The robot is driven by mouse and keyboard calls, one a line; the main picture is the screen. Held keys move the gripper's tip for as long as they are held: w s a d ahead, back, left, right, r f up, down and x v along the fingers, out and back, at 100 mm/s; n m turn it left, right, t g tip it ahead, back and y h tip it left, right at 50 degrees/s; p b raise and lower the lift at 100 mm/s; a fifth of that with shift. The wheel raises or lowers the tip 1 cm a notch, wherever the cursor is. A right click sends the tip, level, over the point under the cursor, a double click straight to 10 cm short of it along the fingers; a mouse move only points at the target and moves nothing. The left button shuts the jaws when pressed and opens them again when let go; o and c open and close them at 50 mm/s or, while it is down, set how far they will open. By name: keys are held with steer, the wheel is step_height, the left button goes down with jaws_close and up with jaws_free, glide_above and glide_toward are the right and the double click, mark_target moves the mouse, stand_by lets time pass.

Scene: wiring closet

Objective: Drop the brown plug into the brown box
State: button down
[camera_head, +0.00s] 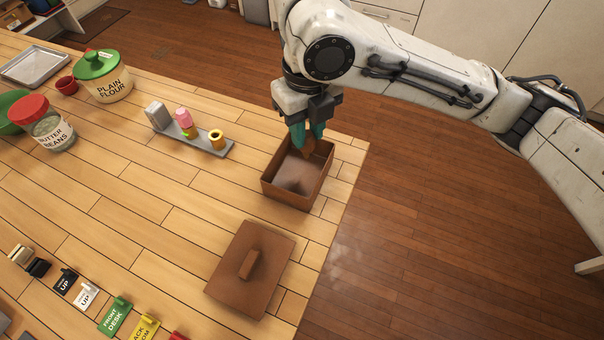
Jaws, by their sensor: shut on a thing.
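The brown box (291,197) stands open on the wooden table near its right edge. Its brown lid (225,279) with a bar handle lies flat on the table in front of it. My gripper (307,143) points down over the far part of the box, with teal fingers. It is shut on a small brown thing, which looks like the brown plug (308,149), at or just above the box opening. The fingers hide part of the plug, and I cannot tell how deep it hangs. The visible box floor looks empty apart from a dark shadow.
A grey stand (214,149) with small pink and yellow items is left of the box. A flour canister (103,78) and a red-lidded jar (48,126) are farther left. Coloured labelled tags (115,316) line the front left. The table's right edge is close to the box.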

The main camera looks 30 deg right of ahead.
mark_target(306, 140)
steer(key=shift+f+b, duration=0.9)
steer(key=shift+f, duration=0.65)
steer(key=shift+w, duration=0.1)
steer(key=c, duration=0.8)
jaws_free()
steer(key=shift+r, duration=0.2)
step_height(306, 140, up, 10)
steer(key=shift+r+p, duration=0.25)
steer(key=shift+p, duration=0.25)
